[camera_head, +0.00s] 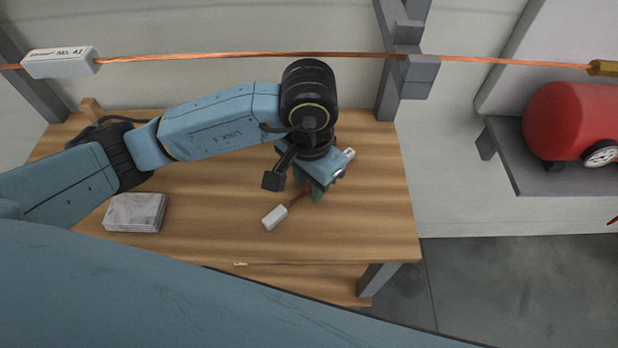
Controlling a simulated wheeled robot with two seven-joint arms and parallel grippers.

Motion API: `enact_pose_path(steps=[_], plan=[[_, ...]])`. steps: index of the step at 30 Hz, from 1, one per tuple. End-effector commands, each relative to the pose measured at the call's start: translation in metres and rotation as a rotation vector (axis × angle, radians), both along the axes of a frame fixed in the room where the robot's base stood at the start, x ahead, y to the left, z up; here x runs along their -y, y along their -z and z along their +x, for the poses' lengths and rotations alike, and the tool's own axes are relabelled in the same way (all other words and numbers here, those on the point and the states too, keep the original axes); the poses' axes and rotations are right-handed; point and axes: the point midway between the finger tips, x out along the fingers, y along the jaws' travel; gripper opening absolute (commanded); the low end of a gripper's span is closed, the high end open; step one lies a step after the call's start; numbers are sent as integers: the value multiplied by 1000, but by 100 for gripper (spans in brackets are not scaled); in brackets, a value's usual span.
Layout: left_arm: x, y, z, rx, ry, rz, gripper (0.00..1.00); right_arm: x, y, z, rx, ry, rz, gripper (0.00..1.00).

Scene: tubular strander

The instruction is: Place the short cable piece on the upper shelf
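The short cable piece, a copper strand with a white block (274,217) at its near end, lies across or just above the wooden top board (370,225). A second white end shows beyond my gripper. My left gripper (309,187) points down over the middle of the cable, with its dark green fingers on either side of the strand. The hand hides part of the strand, and I cannot tell whether the fingers press on it. The top board is the upper level of a two-level wooden bench; a lower board (325,285) shows beneath its front edge. My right gripper is not in view.
A grey block (135,212) lies at the left of the top board. A long copper cable (240,56) with a white tag (60,62) spans behind the bench, past a grey post (388,95). A red tank (570,120) stands on a grey shelf at right. The board's front middle is clear.

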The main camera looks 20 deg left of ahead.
Motion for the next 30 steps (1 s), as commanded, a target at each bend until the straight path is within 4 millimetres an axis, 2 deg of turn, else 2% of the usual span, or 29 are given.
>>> enact_pose_path(steps=[8,18,21,30], plan=[[0,-4,0,0,0,0,28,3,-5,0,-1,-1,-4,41],[0,-60,1,4,1,0,28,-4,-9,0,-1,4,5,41],[0,-71,1,4,0,0,28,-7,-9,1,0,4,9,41],[0,-78,0,0,-1,1,28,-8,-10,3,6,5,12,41]])
